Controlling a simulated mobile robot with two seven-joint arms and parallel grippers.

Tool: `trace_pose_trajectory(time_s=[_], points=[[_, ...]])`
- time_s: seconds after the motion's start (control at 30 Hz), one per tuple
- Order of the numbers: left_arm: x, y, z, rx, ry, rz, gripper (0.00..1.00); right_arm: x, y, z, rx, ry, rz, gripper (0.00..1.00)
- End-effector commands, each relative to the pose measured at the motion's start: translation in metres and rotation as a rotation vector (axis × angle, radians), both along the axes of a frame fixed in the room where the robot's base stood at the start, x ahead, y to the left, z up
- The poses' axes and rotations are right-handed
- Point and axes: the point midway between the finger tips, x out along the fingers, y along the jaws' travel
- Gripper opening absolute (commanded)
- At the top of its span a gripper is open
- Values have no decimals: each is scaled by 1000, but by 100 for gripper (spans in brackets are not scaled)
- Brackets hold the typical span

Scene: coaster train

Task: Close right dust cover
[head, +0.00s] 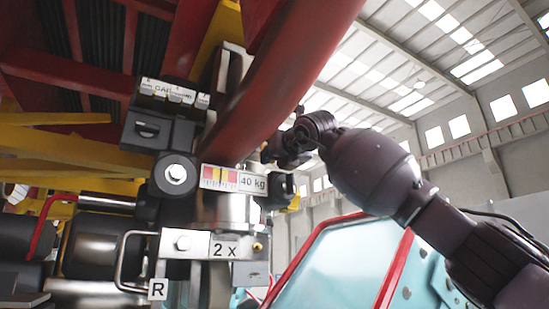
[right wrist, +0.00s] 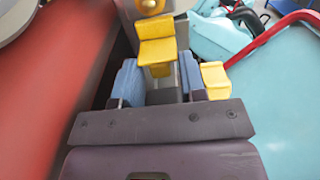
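A wire handle with an R tag (head: 157,289) hangs at the lower left of the wheel assembly in the head view. I cannot tell for sure which part is the right dust cover. My right gripper (head: 268,153) is beside the red rail, above the 40 kg label plate (head: 235,180). In the right wrist view its blue fingers (right wrist: 160,85) stand apart. A yellow stepped piece (right wrist: 158,50) shows between and beyond them; contact is not clear. Another yellow piece (right wrist: 215,80) is just right of the right finger. My left gripper is not in view.
A thick red tube rail (head: 290,75) runs close by my right gripper; it fills the left of the right wrist view (right wrist: 55,80). A black labelled box (head: 160,125) is left of it. A light blue body panel (head: 335,265) lies below my right arm.

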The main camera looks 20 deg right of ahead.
Motion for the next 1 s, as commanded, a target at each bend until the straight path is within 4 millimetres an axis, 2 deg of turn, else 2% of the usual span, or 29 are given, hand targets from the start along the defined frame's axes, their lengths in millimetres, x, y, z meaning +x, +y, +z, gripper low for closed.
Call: trace_pose_trajectory(time_s=[0.17,0.37,0.63,1.0], points=[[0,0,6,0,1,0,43,-1,0,4,-3,25,-1,14],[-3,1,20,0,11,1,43,-3,-1,13,-26,155,-3,14],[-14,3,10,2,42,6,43,-6,-2,18,-61,322,-4,15],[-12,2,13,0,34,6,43,-8,-2,20,-71,362,0,14]])
